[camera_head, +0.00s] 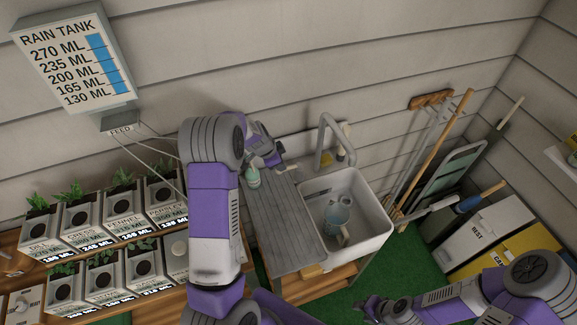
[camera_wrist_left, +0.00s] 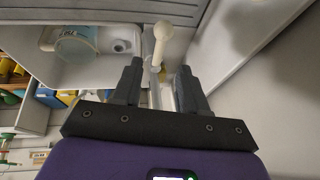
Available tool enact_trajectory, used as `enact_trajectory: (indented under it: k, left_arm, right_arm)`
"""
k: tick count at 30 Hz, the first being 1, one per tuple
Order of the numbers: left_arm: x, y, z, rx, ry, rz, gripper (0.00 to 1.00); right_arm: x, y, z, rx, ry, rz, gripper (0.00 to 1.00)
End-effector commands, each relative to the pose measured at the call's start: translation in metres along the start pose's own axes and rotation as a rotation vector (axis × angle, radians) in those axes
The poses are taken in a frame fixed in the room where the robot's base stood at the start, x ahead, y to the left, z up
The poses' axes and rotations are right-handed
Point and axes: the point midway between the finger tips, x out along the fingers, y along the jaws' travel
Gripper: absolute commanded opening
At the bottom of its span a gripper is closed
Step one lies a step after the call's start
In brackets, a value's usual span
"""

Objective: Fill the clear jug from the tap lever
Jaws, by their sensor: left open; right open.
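The grey tap (camera_head: 325,140) arches over the sink's back edge. A pale lever with a rounded knob (camera_wrist_left: 162,32) lies ahead of my left fingers, in line with the gap. I cannot tell whether they touch it. My left gripper (camera_head: 279,160) is open and empty beside the tap, partly hidden by its own wrist. My right gripper (camera_head: 373,309) is open, low in the front, away from the sink.
A green bottle (camera_head: 253,177) stands on the grey draining board (camera_head: 290,225). Potted herbs (camera_head: 120,205) fill the shelves at left. The rain tank gauge (camera_head: 72,55) hangs on the wall. Long-handled tools (camera_head: 435,145) and bins (camera_head: 480,232) stand at right. Green floor lies between.

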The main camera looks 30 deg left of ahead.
Motion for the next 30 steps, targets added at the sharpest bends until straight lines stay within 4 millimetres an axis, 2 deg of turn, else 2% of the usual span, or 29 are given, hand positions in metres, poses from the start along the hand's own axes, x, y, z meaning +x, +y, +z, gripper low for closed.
enact_trajectory:
  k: [6, 12, 23, 24, 26, 30]
  left_arm:
    - [0.036, 0.001, -0.001, 0.002, -0.001, 0.002, 0.42]
    - [0.059, 0.001, -0.002, 0.002, 0.0, -0.001, 0.42]
    - [0.066, 0.001, -0.002, 0.003, 0.001, -0.001, 0.42]
    - [0.066, 0.001, -0.002, 0.002, 0.001, -0.001, 0.41]
    - [0.066, 0.001, -0.002, 0.002, 0.001, -0.001, 0.32]
    - [0.066, 0.001, -0.002, 0.002, 0.001, -0.001, 0.1]
  right_arm:
    - [-0.003, -0.001, 0.0, 0.0, 0.0, 0.0, 0.43]
    - [-0.004, -0.002, 0.0, 0.0, 0.0, 0.0, 0.43]
    - [-0.004, -0.002, 0.0, 0.0, 0.0, 0.0, 0.43]
    - [-0.004, -0.002, 0.0, 0.0, 0.0, 0.0, 0.43]
    - [-0.004, -0.002, 0.0, 0.0, 0.0, 0.0, 0.43]
    - [-0.004, -0.002, 0.0, 0.0, 0.0, 0.0, 0.43]
